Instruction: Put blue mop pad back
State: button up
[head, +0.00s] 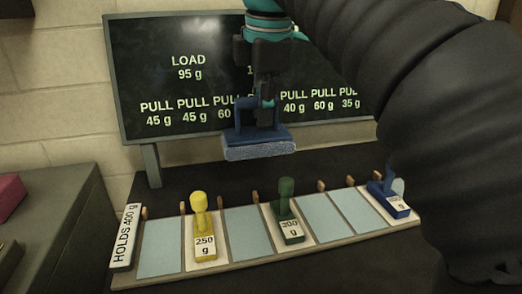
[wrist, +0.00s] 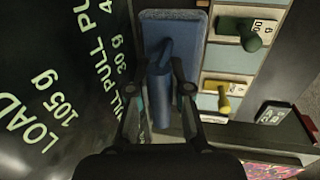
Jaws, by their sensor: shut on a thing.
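My gripper (head: 264,98) is shut on the blue handle of the blue mop pad (head: 258,150). The pad is a flat blue block with a paler, rough underside, held level in the air in front of the dark board, above and behind the rack. In the wrist view, the blue mop pad (wrist: 181,25) shows beyond my gripper (wrist: 157,82), its upright handle between the two fingers. The low rack (head: 232,264) has a row of pale blue and cream spaces and a "HOLDS 400 g" label at its left end.
A yellow-handled piece (head: 201,217) marked 250, a green-handled one (head: 287,205) and a blue-handled one (head: 392,198) stand on the rack. Several pale blue spaces between them are bare. The board (head: 180,45) reads LOAD and PULL weights. My arm covers the right side.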

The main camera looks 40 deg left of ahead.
aim_at(264, 131)
jog(key=x, duration=0.2)
jog(key=b+x, duration=0.1)
jog(key=d+x, duration=0.1)
jog(key=x, duration=0.1)
jog(key=shift+s+f, duration=0.35)
jog(key=shift+f, duration=0.05)
jog(key=shift+b+x, duration=0.55)
jog(key=shift+x, duration=1)
jog(key=shift+a+f, duration=0.1)
jog(key=shift+f, duration=0.1)
jog(key=o, duration=0.5)
jog(key=shift+c, duration=0.2)
